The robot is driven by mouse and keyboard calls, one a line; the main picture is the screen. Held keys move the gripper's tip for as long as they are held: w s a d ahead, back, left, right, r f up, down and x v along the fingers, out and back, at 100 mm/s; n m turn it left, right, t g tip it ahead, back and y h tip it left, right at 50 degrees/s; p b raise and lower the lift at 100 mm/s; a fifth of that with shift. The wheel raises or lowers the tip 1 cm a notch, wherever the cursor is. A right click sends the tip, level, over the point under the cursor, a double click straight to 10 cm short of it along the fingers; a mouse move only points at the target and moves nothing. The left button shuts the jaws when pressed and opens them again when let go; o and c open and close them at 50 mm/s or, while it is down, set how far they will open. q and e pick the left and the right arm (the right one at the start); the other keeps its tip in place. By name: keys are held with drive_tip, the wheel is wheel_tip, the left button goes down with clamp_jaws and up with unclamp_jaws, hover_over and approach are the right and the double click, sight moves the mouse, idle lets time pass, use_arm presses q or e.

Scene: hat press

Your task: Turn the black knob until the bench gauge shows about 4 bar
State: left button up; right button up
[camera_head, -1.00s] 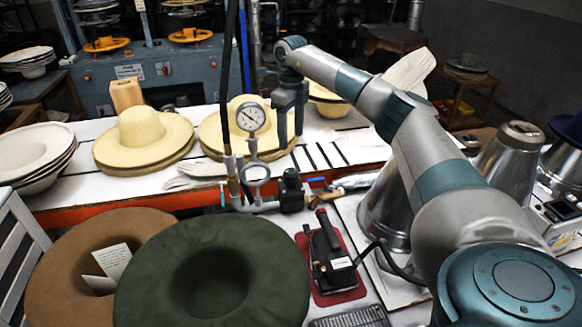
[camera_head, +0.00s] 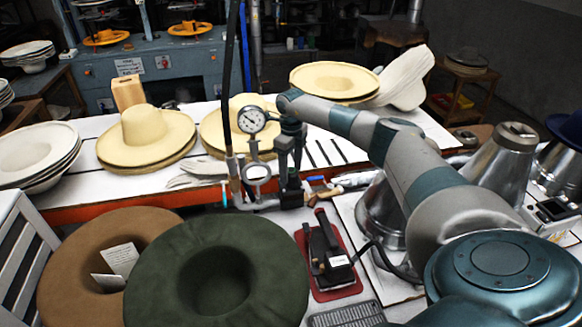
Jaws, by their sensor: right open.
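The bench gauge (camera_head: 251,119) is a round white dial on a pipe stand at the table's front edge. Its needle is visible, but the numbers are too small to read. The black knob (camera_head: 291,197) sits on the pipe fitting to the right of the gauge and below it. My right gripper (camera_head: 290,172) points down over the knob, open, with its fingertips at about the knob's top. I cannot tell whether they touch it, and they partly hide it. My left gripper is not in view.
Straw hats (camera_head: 146,138) lie on the white table behind the gauge. A dark hose (camera_head: 231,80) rises beside the gauge. A green felt hat (camera_head: 218,275) and a black iron on a red mat (camera_head: 336,293) are in front. Metal cones (camera_head: 503,160) stand at right.

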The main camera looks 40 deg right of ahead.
drive_tip(key=c, duration=1.1)
drive_tip(key=shift+o, duration=0.2)
drive_tip(key=shift+m, duration=0.4)
drive_tip(key=m, duration=0.3)
drive_tip(key=shift+m+b, duration=0.3)
drive_tip(key=shift+b, duration=0.1)
drive_tip(key=m, duration=0.4)
drive_tip(key=shift+m, duration=0.3)
drive_tip(key=m, duration=0.4)
drive_tip(key=shift+r, duration=0.1)
drive_tip(key=m+p, duration=0.1)
drive_tip(key=m, duration=0.3)
drive_tip(key=shift+w+m, duration=0.1)
drive_tip(key=shift+m, duration=0.3)
